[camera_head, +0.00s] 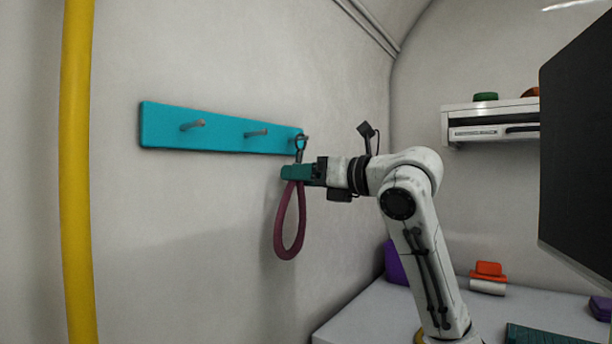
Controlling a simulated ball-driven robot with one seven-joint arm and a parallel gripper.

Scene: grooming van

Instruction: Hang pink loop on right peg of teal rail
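The teal rail (224,137) is fixed to the left wall and carries three pegs. Its right peg (304,137) shows at the right end, just above my gripper. My gripper (291,173) has green fingers and points left, shut on the pink loop (289,238). The loop's dark pink strap hangs down below the fingers. A small dark metal ring (299,143) stands up above the fingers and overlaps the right peg in the picture. I cannot tell whether it is around the peg or in front of it. The fingers hide the strap's top.
The left peg (193,125) and middle peg (256,132) are bare. A yellow pole (77,190) stands at the left. A counter (385,312) with several items lies below right; a shelf (490,113) and a dark panel (580,150) are farther right.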

